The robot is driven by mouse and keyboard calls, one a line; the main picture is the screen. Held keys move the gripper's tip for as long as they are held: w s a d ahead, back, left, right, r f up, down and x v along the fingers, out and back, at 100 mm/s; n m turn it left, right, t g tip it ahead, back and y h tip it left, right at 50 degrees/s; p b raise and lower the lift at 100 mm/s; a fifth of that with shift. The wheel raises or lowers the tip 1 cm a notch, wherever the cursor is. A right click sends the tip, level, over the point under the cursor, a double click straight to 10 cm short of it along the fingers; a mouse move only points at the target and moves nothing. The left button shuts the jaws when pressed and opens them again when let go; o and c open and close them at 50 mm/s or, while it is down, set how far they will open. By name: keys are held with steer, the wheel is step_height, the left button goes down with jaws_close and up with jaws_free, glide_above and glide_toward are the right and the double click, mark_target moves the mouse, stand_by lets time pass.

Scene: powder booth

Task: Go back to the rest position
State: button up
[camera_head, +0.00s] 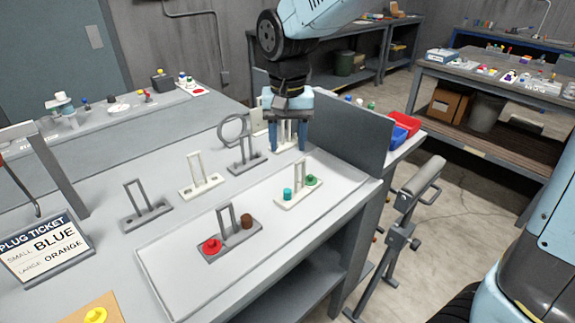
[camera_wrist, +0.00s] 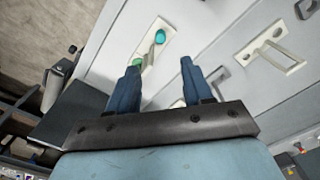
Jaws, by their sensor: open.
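My gripper (camera_head: 287,138) is at the end of my blue arm, above the far right part of the bench. Its jaws are apart and nothing is between them. It also shows in the wrist view (camera_wrist: 158,80), both fingers pointing over the bench. In front of it, a white bracket (camera_head: 300,190) with a teal plug and a green plug stands on a light tray (camera_head: 170,275). This bracket also shows in the wrist view (camera_wrist: 152,50). A grey bracket (camera_head: 232,232) with a red plug and a brown plug stands on the same tray. The arm's rest position is not marked in view.
Empty brackets stand behind the tray, one white (camera_head: 200,182) and one grey (camera_head: 145,212). A grey panel (camera_head: 352,128) rises right of my gripper. A ticket sign (camera_head: 45,250) reads small blue, large orange. Red and blue bins (camera_head: 402,128) sit beyond the panel.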

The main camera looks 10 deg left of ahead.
stand_by(0.6)
steer(key=s+d+r+m+t, duration=0.1)
steer(key=d+r, duration=0.2)
steer(key=d, duration=0.5)
steer(key=d+r+t, duration=0.1)
steer(key=d+r, duration=0.2)
steer(key=d, duration=0.5)
steer(key=s+d+r+t, duration=0.1)
steer(key=s+d, duration=0.3)
steer(key=d, duration=0.3)
steer(key=s+d+r+m+t, duration=0.1)
steer(key=s+d+t, duration=0.1)
steer(key=s+d, duration=0.2)
steer(key=d, duration=0.3)
steer(key=shift+s+t, duration=0.3)
steer(key=shift+s, duration=0.1)
